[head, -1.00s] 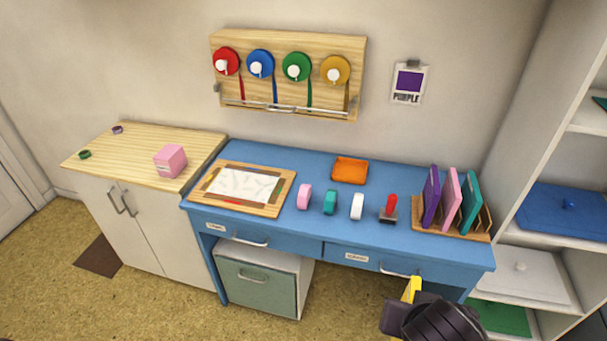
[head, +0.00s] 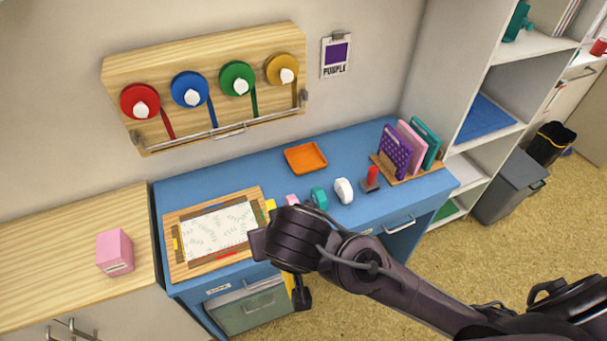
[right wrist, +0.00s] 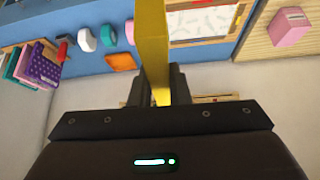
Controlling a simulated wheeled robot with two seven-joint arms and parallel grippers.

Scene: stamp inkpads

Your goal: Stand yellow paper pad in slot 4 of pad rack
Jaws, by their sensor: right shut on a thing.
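The yellow paper pad (right wrist: 152,45) is gripped between the fingers of my right gripper (right wrist: 161,84) and sticks out ahead of them. In the head view my right wrist hides most of the pad, and the gripper is in front of the blue desk's front edge. The wooden pad rack (head: 402,180) stands at the desk's right end, apart from the gripper. It holds a purple pad (head: 394,150), a pink pad (head: 412,143) and a teal pad (head: 429,140). Slot numbers cannot be read. My left gripper is not in view.
A red-handled stamp (head: 372,176), a white roller-like item (head: 343,190) and a teal one (head: 319,197) stand left of the rack. An orange tray (head: 306,157) lies behind them. A framed board (head: 175,268) lies at the desk's left. White shelves (head: 478,168) rise right of the rack.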

